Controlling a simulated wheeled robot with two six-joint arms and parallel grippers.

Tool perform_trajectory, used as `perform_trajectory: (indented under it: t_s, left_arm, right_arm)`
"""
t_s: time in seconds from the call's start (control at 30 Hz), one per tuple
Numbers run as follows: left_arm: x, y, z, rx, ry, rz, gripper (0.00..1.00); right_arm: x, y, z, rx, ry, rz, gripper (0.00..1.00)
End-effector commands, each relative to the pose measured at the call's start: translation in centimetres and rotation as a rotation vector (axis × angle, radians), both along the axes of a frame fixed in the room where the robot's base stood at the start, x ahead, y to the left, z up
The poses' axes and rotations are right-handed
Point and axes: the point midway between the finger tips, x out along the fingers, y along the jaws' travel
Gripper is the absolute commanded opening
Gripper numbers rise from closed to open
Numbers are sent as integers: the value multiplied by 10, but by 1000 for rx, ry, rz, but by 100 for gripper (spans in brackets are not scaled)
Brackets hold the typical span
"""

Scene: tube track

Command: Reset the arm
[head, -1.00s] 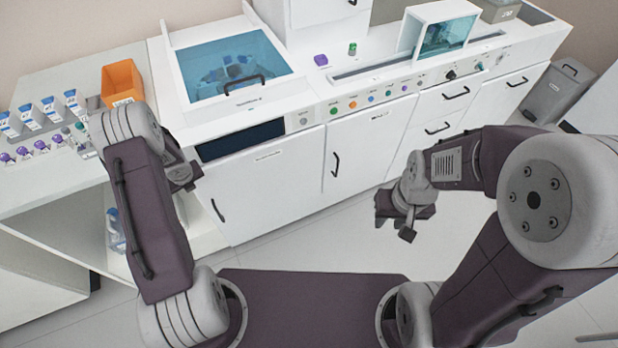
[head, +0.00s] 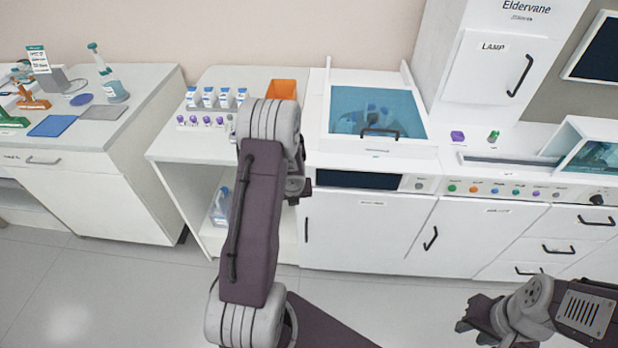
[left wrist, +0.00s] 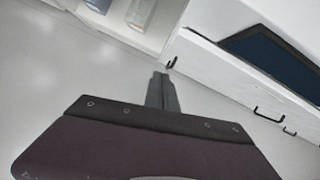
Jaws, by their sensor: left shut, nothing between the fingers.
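My left gripper (left wrist: 162,92) shows in the left wrist view with its two dark fingers together and nothing between them, over the floor in front of the white cabinet. In the head view my left arm hangs folded in front of the bench, and its gripper is mostly hidden behind the arm. My right gripper (head: 480,322) is at the lower right of the head view, over the floor and away from the cabinets. It is small and seen at an angle, so its opening is unclear. I see nothing held in it.
A white machine with a blue clear lid (head: 345,110) stands ahead. An orange bin (head: 283,90) and a row of tubes (head: 206,121) are on the bench to its left. The floor (head: 90,285) at left is clear.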

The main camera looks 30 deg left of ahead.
Motion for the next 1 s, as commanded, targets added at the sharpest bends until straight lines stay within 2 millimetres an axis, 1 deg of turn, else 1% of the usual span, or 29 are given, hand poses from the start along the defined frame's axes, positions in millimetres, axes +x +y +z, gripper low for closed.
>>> perform_trajectory:
  t_s: [0.17, 0.23, 0.27, 0.33, 0.37, 0.4, 0.43, 0.47, 0.5, 0.57, 0.6, 0.67, 0.7, 0.77, 0.8, 0.83, 0.9, 0.93, 1.0]
  left_arm:
    - [0, 0, -1, 0, 0, 0, 0]
    - [5, -6, 2, 2, -6, -18, 0]
    - [11, -10, 7, 7, -18, -31, 0]
    - [29, -23, 30, 25, -64, -72, 0]
    - [37, -32, 44, 32, -89, -96, 0]
    - [43, -49, 63, 30, -125, -109, 0]
    - [46, -63, 80, 21, -154, -98, 0]
    - [44, -77, 95, -1, -184, -61, 0]
    - [36, -95, 111, -51, -222, 46, 0]
    - [15, -120, 129, -157, -270, 277, 0]
    - [-3, -133, 136, -237, -290, 462, 0]
    - [-34, -152, 140, -366, -302, 784, 0]
    - [-58, -164, 139, -447, -294, 1030, 0]
    - [-94, -178, 133, -542, -264, 1419, 0]
    - [-116, -186, 127, -575, -236, 1666, 0]
    - [-129, -190, 122, -583, -215, 1834, 0]
    - [-149, -199, 114, -578, -183, 2135, 0]
    - [-153, -202, 113, -578, -179, 2224, 0]
    - [-156, -204, 113, -575, -186, 2348, 0]
  right_arm:
    - [0, 0, 0, 0, 0, 0, 32]
    - [0, 0, 0, 0, 0, 0, 32]
    - [0, 0, 0, 0, 0, 0, 32]
    - [0, 0, 0, 0, 0, 0, 32]
    - [0, 0, 0, 0, 0, 0, 32]
    - [0, 0, 0, 0, 0, 0, 32]
    - [0, 0, 0, 0, 0, 0, 32]
    - [0, 0, 0, 0, 0, 0, 32]
    - [0, 0, 0, 0, 0, 0, 32]
    - [0, 0, 0, 0, 0, 0, 32]
    - [0, 0, 0, 0, 0, 0, 32]
    - [0, 0, 0, 0, 0, 0, 32]
    - [0, 0, 0, 0, 0, 0, 32]
    - [0, 0, 0, 0, 0, 0, 32]
    - [0, 0, 0, 0, 0, 0, 32]
    - [0, 0, 0, 0, 0, 0, 32]
    - [0, 0, 0, 0, 0, 0, 32]
    - [0, 0, 0, 0, 0, 0, 32]
    - [0, 0, 0, 0, 0, 0, 32]
